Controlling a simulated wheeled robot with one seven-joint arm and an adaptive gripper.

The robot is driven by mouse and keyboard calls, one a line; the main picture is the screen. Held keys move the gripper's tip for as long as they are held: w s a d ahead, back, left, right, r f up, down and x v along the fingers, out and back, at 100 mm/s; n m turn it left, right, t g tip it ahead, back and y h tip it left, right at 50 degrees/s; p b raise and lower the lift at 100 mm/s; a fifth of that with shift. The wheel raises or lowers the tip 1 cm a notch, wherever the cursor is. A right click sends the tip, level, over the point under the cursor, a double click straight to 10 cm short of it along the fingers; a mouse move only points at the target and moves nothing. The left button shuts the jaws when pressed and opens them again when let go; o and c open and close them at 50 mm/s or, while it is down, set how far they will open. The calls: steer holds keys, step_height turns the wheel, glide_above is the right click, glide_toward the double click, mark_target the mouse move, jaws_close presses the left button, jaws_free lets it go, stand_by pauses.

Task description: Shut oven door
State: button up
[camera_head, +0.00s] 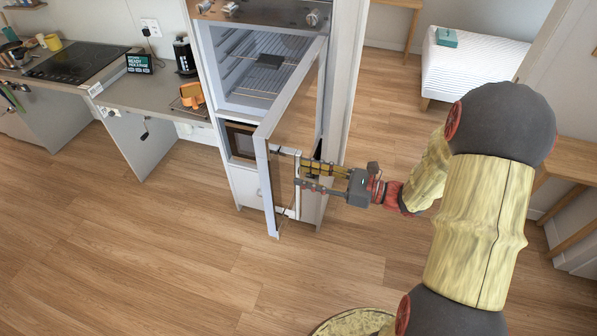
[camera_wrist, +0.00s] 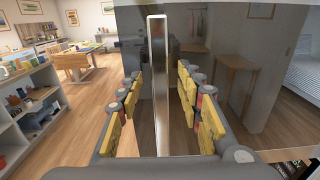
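The oven door (camera_head: 298,105) stands wide open, swung out from the tall cabinet towards me. Its frame is pale, with a dark glass pane. The oven cavity (camera_head: 262,68) is open to view, with racks inside. A vertical bar handle (camera_head: 298,185) is on the door's lower part, partly hidden by the door frame and my gripper. My gripper (camera_head: 308,175) is at the handle, to the right of the door. In the wrist view, the upright handle bar (camera_wrist: 157,85) stands between my yellow-padded fingers. Gaps show on both sides, so the gripper is open around it.
A microwave (camera_head: 241,141) sits below the oven. At left is a counter (camera_head: 150,92) with a hob (camera_head: 78,62), a kettle (camera_head: 185,56) and an orange item (camera_head: 192,95). Clear wooden floor lies in front. A bed (camera_head: 470,65) is at the back right.

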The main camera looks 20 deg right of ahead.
steer(key=shift+x, duration=1.35)
steer(key=shift+c, duration=1.4)
jaws_close()
